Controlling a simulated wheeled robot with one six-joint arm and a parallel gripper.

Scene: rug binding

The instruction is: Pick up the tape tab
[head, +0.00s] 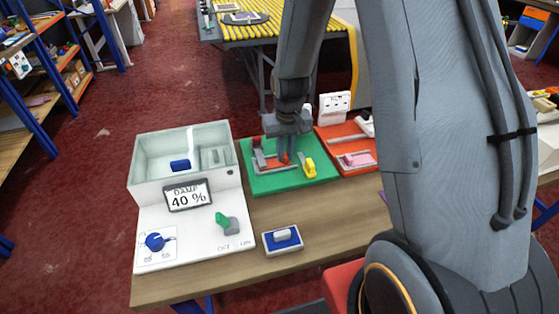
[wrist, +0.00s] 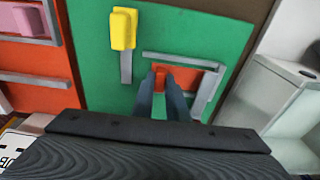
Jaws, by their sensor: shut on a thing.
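My gripper (wrist: 163,76) reaches down to the green board (wrist: 110,80), its two dark fingers close together. It is shut on a small orange-red tab (wrist: 158,79), seen between the fingertips in the wrist view, which seems to be the tape tab. An orange-red strip (wrist: 200,78) lies beside it within a grey metal guide (wrist: 180,59). In the head view, my gripper (head: 285,158) is over the middle of the green board (head: 290,184). The fingers partly hide the tab, and I cannot tell whether it is lifted.
A yellow handle (head: 309,168) stands on the green board near the gripper. A red board (head: 335,136) with a pink block (head: 357,160) is to the right. A white box (head: 150,186) with a display is to the left. A blue-and-white block (head: 283,240) lies in front; bare table surrounds it.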

